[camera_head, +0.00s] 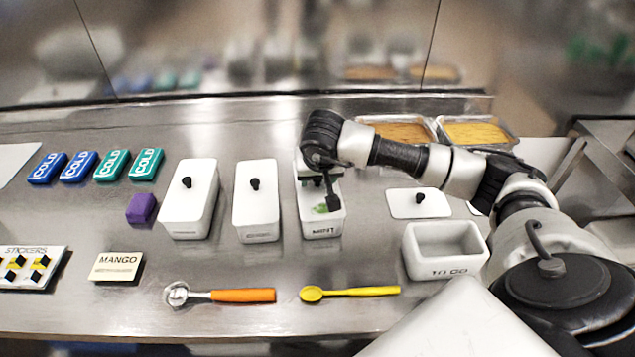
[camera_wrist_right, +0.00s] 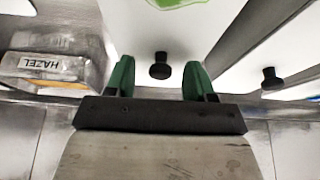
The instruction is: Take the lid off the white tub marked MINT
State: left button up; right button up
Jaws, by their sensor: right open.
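The white tub marked MINT (camera_head: 322,231) stands on the steel counter, the rightmost of three long white tubs. Its white lid (camera_wrist_right: 120,18) is on, with a green leaf mark and a black knob (camera_wrist_right: 160,58). My right gripper (camera_head: 325,188) is over this tub and hides part of the lid in the head view. In the right wrist view its two green fingertips (camera_wrist_right: 158,74) are apart, with the knob between them and a gap on each side. My left gripper is not in view.
Two lidded white tubs (camera_head: 255,215) stand left of the MINT tub. At right are an open white TO GO tub (camera_head: 420,262) and a loose lid (camera_head: 408,207). Foil trays (camera_head: 480,132) sit behind. A scoop (camera_head: 240,296) and yellow spoon (camera_head: 350,292) lie in front.

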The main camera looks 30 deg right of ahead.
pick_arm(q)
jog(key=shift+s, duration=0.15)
pick_arm(e)
jog(key=shift+c, duration=0.5)
grip_shut()
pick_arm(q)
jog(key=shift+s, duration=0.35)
pick_arm(e)
jog(key=shift+r, duration=0.1)
